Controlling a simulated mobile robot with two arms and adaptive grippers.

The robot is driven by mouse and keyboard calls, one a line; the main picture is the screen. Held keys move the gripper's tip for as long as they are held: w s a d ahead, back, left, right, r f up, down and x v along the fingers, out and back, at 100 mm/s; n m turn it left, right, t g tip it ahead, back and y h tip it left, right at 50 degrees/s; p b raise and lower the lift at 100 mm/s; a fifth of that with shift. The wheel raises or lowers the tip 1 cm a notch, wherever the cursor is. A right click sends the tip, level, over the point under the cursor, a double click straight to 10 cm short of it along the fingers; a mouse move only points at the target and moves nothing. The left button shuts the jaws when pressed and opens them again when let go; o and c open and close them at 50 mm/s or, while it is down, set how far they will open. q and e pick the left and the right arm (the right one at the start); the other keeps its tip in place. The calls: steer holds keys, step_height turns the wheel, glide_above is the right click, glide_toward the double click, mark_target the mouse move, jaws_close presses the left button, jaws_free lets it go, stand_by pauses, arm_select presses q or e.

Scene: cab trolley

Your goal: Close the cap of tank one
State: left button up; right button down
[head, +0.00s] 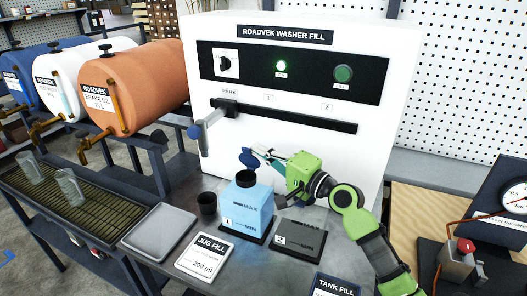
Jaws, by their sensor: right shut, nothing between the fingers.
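Tank one (248,211), a light blue box-like tank marked 1, stands on a dark base in the middle of the bench. Its black neck (245,179) is uncovered. The blue cap (248,157) stands up, tilted open, behind and above the neck. My right gripper (265,154) comes in from the right, its fingers shut and empty. The fingertips are right beside the cap's right side; I cannot tell whether they touch it. My left gripper is not in view.
An empty dark pad (299,240) marked 2 lies right of the tank. A black cup (207,204) stands left of it. The white washer fill machine (290,120), with a nozzle (205,138), rises behind. A grey tray (158,234) lies at the left.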

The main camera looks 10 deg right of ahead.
steer(key=shift+s+a+f+p, duration=0.3)
steer(key=shift+s+a, duration=0.35)
steer(key=shift+s, duration=0.25)
